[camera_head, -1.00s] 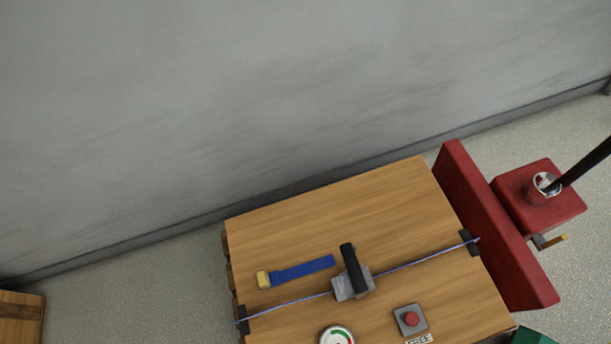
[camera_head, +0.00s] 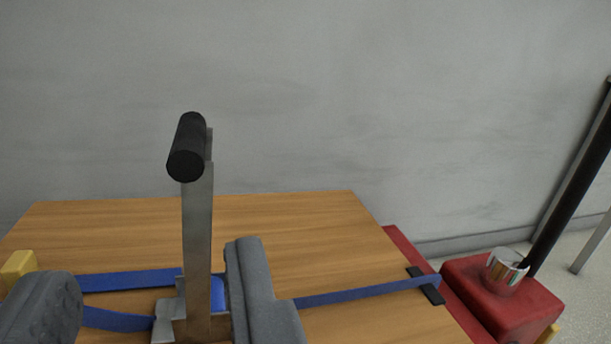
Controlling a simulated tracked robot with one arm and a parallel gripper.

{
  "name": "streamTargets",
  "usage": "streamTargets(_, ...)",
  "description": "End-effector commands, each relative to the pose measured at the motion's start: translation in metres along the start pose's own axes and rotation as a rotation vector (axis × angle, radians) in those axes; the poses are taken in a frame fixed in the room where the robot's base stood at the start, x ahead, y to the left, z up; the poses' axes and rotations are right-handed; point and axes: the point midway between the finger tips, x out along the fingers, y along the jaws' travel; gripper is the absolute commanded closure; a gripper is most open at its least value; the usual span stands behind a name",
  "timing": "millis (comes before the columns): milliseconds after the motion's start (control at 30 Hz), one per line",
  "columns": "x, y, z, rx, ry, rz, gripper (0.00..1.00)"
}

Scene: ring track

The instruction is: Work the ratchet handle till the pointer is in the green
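The ratchet handle (camera_head: 197,245) is a grey metal lever standing nearly upright, with a black cylindrical grip (camera_head: 187,147) on top. Its metal ratchet body (camera_head: 172,310) sits low in the picture on the blue strap (camera_head: 365,292). My gripper (camera_head: 153,268) is open, its two dark grey fingers low in the picture. The lever shows between the fingers, nearer the right one; I see no grip on it, and the black grip is above the fingertips. The pointer and its green zone are out of view.
The strap crosses a wooden crate top (camera_head: 290,220) and passes a black edge guard (camera_head: 426,286) at the right. A yellow strap end (camera_head: 18,268) is at left. A red block (camera_head: 490,300) with a striped cup (camera_head: 507,270) stands right. A grey wall is behind.

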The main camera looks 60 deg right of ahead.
Motion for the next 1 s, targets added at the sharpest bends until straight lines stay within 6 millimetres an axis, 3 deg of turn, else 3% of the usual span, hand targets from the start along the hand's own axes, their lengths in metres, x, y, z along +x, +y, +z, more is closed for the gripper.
streamTargets(267, 0.013, 0.005, 0.004, -0.020, 0.016, 0.010, 0.60)
streamTargets(1000, 0.118, 0.005, 0.003, -0.017, 0.016, 0.009, 0.60)
